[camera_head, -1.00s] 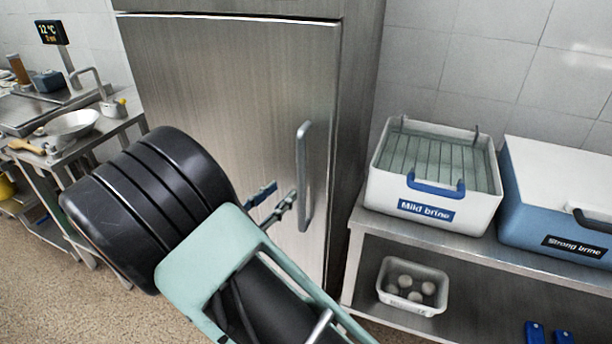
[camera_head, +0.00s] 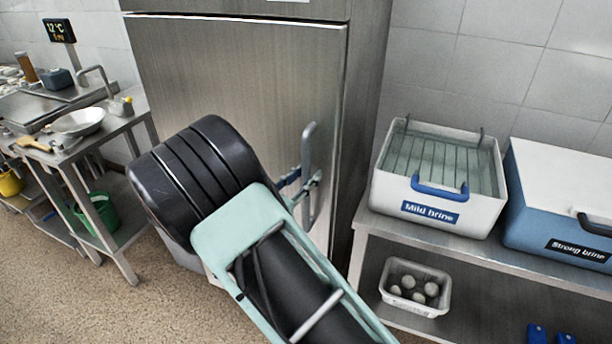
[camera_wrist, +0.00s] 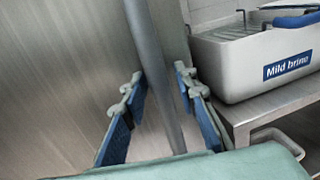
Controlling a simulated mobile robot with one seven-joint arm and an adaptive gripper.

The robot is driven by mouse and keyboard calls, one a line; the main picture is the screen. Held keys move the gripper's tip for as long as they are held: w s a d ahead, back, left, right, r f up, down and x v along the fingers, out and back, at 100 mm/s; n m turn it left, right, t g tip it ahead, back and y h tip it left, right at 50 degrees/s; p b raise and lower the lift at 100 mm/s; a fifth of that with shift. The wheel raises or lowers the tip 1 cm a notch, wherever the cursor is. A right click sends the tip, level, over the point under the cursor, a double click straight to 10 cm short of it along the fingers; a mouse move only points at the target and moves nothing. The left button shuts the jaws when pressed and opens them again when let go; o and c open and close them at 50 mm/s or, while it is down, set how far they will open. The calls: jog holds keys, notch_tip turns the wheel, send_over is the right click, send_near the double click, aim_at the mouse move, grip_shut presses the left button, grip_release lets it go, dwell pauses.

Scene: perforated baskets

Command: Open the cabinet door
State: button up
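The cabinet door (camera_head: 230,85) is a tall brushed-steel panel and looks shut. Its upright grey bar handle (camera_head: 308,150) is near the right edge. In the wrist view the handle (camera_wrist: 156,70) runs between the two blue-padded fingers of my gripper (camera_wrist: 160,85). The fingers are apart, one on each side of the bar, with visible gaps. In the head view my gripper (camera_head: 302,182) is at the handle's lower half, partly hidden by the bar and my own arm.
A steel shelf (camera_head: 470,250) stands close on the right, bearing a white "Mild brine" basin (camera_head: 430,214) and a blue "Strong brine" box (camera_head: 560,210). A small tub (camera_head: 412,306) is below. A steel counter (camera_head: 100,130) is at left. Open floor (camera_head: 70,270) lies at lower left.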

grip_shut()
jog(key=shift+s+a, duration=0.1)
jog(key=shift+s, duration=0.05)
